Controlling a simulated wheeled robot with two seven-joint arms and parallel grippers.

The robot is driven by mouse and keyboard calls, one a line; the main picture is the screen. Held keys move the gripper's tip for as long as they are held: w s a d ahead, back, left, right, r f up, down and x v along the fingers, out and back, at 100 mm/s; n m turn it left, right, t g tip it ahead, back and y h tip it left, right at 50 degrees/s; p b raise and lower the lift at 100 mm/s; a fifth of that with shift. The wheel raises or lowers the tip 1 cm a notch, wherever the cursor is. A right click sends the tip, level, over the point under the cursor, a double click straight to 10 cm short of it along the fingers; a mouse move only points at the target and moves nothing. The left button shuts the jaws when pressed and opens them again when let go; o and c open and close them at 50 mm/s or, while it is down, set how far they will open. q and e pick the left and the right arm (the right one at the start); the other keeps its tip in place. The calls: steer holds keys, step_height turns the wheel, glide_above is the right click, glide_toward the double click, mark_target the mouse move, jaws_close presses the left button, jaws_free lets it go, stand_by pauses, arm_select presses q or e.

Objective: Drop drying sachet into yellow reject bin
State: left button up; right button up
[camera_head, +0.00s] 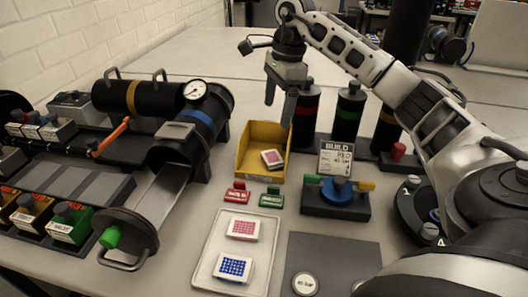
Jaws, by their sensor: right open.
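The yellow reject bin (253,173) stands open near the middle of the table. A small pale sachet with a dark reddish face (272,158) lies tilted inside it, toward the right side. Two more sachets, one with pink dots (243,229) and one with blue dots (234,267), lie on a pale tray (211,273) in front. My right gripper (279,110) points down above the bin's back right part, its fingers apart and empty. It is clear of the sachet in the bin. My left gripper is out of view.
A black cylinder with a gauge (195,89) and an open hatch stands left of the bin. Dark bottles (347,115) and a "BUILD" sign (336,158) stand to the right. Red (237,194) and green (271,198) clips lie just in front of the bin.

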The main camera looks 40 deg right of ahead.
step_height(320, 180, up, 10)
steer(key=d+p, duration=0.1)
steer(key=p, duration=0.1)
steer(key=shift+s+d, duration=0.2)
steer(key=shift+s, duration=0.05)
steer(key=shift+s+f, duration=0.1)
steer(key=shift+f, duration=0.05)
